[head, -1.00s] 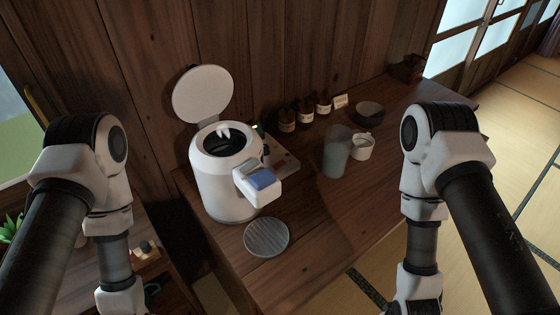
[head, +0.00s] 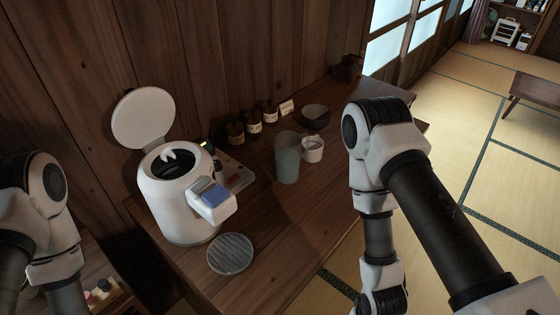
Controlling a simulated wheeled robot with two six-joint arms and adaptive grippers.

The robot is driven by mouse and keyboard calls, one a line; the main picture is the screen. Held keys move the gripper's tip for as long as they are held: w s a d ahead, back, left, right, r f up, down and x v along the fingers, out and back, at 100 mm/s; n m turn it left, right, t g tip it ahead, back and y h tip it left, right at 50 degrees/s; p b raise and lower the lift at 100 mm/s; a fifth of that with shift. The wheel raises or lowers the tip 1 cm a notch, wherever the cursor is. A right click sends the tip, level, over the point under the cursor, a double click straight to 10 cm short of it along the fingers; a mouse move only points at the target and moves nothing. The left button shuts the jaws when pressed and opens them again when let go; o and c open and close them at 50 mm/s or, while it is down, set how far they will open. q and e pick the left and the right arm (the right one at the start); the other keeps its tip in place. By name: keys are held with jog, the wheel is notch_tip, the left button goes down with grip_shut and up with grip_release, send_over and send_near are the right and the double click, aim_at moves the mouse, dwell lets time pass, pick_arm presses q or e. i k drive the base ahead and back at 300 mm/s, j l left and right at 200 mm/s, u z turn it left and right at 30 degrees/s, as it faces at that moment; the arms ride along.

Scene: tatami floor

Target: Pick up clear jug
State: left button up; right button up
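The clear jug (head: 287,158) is a tall, see-through greyish vessel standing upright on the wooden counter (head: 300,215), right of the white appliance. My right arm comes in from the right and hangs down in front of the counter's front edge, apart from the jug. My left arm shows at the left edge, far from the jug. Both arms run out of the bottom of the picture, and neither gripper's fingers show. Nothing touches the jug except perhaps the white cup beside it; I cannot tell whether they touch.
A white cup (head: 313,150) stands right beside the jug, with a dark bowl (head: 315,117) behind. Several brown bottles (head: 254,121) line the wall. A white appliance (head: 180,200) with raised lid and a round grey ribbed plate (head: 230,254) stand left. The counter in front of the jug is clear.

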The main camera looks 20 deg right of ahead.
aim_at(288, 145)
jog(key=l+u, duration=0.25)
jog(key=l, duration=0.2)
jog(key=k+l+u, duration=0.2)
jog(key=l, duration=0.2)
jog(key=l+u, duration=0.25)
jog(key=l, duration=0.2)
jog(key=k+l+u, duration=0.2)
jog(key=l, duration=0.15)
jog(key=k+l+u, duration=0.1)
jog(key=l+u, duration=0.15)
jog(key=l, duration=0.15)
